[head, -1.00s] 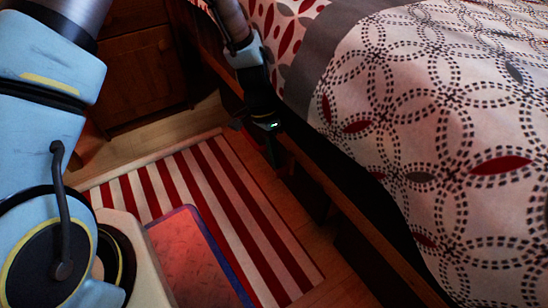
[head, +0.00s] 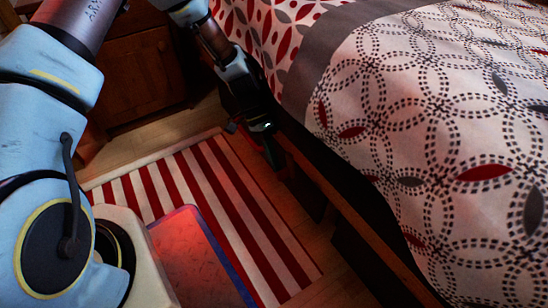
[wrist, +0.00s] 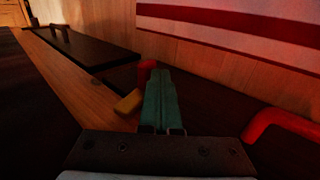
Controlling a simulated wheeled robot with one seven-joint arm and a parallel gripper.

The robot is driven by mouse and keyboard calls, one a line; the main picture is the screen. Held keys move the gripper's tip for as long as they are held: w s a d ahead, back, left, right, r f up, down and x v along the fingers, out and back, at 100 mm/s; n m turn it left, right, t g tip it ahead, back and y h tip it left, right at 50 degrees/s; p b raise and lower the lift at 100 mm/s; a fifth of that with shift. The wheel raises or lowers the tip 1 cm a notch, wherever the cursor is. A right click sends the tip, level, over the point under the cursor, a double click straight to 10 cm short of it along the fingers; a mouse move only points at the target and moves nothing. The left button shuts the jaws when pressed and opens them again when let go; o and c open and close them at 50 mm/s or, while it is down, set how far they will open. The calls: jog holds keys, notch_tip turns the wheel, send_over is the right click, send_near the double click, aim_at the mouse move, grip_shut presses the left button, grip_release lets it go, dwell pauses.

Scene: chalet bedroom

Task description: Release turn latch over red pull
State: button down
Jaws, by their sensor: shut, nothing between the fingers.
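In the wrist view, my gripper (wrist: 160,98) has its green fingers together, with nothing seen between them. A small yellow block (wrist: 128,103), which looks like the turn latch, sits just left of the fingers; I cannot tell whether they touch. A red piece (wrist: 147,68) shows behind the fingertips, partly hidden; I cannot tell what it belongs to. A curved red pull (wrist: 284,122) stands on a dark panel to the right, apart from the fingers. In the head view, my gripper (head: 271,150) is low beside the bed frame; the latch and pull are not visible there.
The bed (head: 420,130) with its patterned cover overhangs on the right. Its wooden rail (head: 330,190) runs beside my gripper. A striped rug (head: 245,205) covers the floor on the left. A dark panel with a dark handle (wrist: 60,32) lies farther left in the wrist view.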

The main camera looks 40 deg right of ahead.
aim_at(283, 176)
jog(key=s+g+b, duration=0.1)
jog(key=g, duration=0.1)
jog(key=f+g, duration=0.1)
jog(key=g, duration=0.2)
jog(key=s+g+b, duration=0.1)
jog(key=g, duration=0.2)
jog(key=shift+s+a+f+b, duration=0.1)
jog(key=shift+s+f+b, duration=0.05)
jog(key=shift+s+b, duration=0.2)
jog(key=shift+g, duration=0.6)
jog(key=shift+s+r+p, duration=0.35)
jog(key=shift+s+r, duration=0.15)
jog(key=shift+s, duration=0.35)
jog(key=shift+w, duration=0.1)
jog(key=w+r+p, duration=0.1)
jog(key=w+p, duration=0.1)
jog(key=w, duration=0.8)
jog(key=shift+w+d, duration=0.25)
jog(key=shift+w, duration=0.05)
jog(key=shift+r, duration=0.15)
